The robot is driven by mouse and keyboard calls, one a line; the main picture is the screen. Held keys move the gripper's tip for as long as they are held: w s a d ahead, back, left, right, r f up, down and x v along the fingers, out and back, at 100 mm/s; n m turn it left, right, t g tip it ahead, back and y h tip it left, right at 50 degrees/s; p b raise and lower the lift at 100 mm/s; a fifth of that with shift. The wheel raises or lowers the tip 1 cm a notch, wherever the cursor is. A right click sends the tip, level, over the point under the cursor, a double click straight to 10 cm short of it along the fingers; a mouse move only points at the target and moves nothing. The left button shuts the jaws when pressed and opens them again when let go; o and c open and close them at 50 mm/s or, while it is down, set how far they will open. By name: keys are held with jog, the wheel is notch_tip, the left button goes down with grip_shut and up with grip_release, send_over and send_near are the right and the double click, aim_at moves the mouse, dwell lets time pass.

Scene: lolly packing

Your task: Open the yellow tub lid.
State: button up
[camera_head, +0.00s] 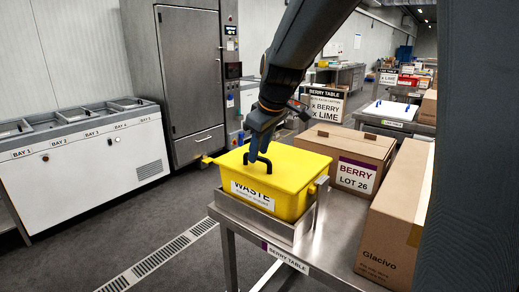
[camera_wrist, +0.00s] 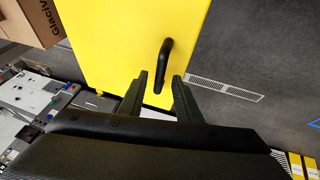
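The yellow tub (camera_head: 280,203), labelled WASTE, sits in a metal holder at the near-left corner of the berry table. Its yellow lid (camera_head: 225,166) lies flat and closed on it. A black arched handle (camera_head: 258,163) stands on the lid; it also shows in the wrist view (camera_wrist: 165,62). My gripper (camera_head: 257,145) is just above the handle, pointing down. In the wrist view my gripper (camera_wrist: 160,75) is open, with the handle's lower end showing between the two fingers. I cannot tell whether either finger touches the handle.
A cardboard box labelled BERRY LOT 26 (camera_head: 330,145) stands right behind the tub. A larger Glacivo carton (camera_head: 385,235) is at the right of the table. A white bay freezer (camera_head: 90,160) and a steel cabinet (camera_head: 190,85) stand across the open floor.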

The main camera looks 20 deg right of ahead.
jog(key=shift+w+f, duration=0.1)
jog(key=shift+f, duration=0.2)
grip_shut()
